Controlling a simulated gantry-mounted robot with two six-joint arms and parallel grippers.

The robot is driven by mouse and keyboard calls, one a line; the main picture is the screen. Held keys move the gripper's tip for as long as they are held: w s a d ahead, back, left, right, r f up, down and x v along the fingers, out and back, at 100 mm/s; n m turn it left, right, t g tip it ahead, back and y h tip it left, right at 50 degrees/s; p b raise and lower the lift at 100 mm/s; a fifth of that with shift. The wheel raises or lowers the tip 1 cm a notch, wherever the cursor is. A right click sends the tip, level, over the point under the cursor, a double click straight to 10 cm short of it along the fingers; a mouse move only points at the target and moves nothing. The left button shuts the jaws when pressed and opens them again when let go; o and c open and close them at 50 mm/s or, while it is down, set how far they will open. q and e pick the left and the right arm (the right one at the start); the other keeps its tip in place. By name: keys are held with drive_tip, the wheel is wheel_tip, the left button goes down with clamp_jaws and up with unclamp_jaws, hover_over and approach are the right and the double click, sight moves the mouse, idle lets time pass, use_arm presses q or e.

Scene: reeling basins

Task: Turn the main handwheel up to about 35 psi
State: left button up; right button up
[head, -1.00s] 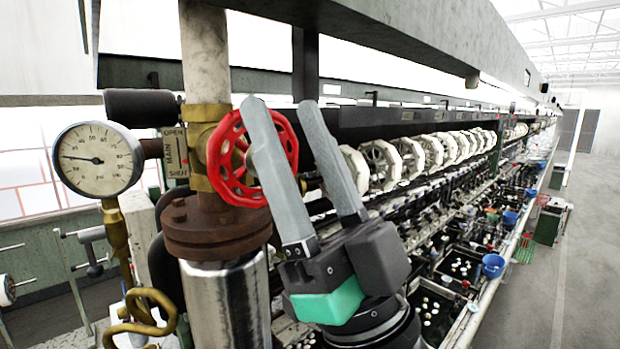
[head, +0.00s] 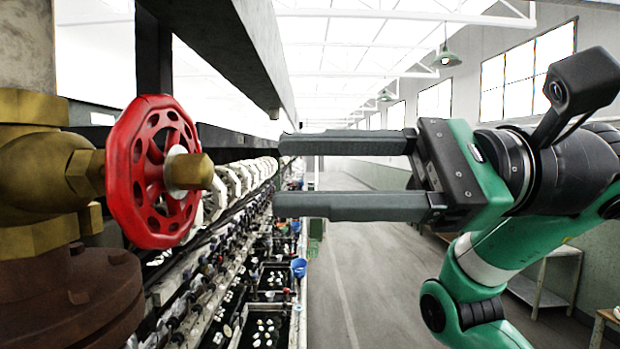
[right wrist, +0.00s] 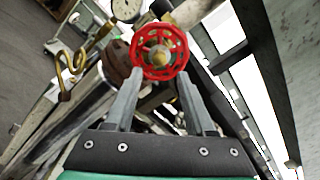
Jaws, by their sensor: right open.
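The red main handwheel (head: 124,172) is at the left of the head view, on a brass valve (head: 45,180) with a brass hub nut facing right. My right gripper (head: 278,175) is open and empty. Its two grey fingers point left at the wheel face, with a clear gap between tips and wheel. In the right wrist view the handwheel (right wrist: 137,60) sits beyond and between the open fingertips (right wrist: 159,76). The pressure gauge (right wrist: 126,8) is partly cut off at the top there, too small to read. My left gripper is not in view.
A rusty pipe flange (head: 70,300) is below the valve. A long reeling machine with pale wheels (head: 222,185) and basins recedes behind the handwheel. A grey overhead beam (head: 225,50) runs above. The aisle floor (head: 360,270) is open; a bench (head: 545,275) stands at right.

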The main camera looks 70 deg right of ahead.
sight(210, 172)
drive_tip(key=p+x, duration=0.1)
drive_tip(key=x, duration=0.6)
drive_tip(key=shift+c, duration=0.3)
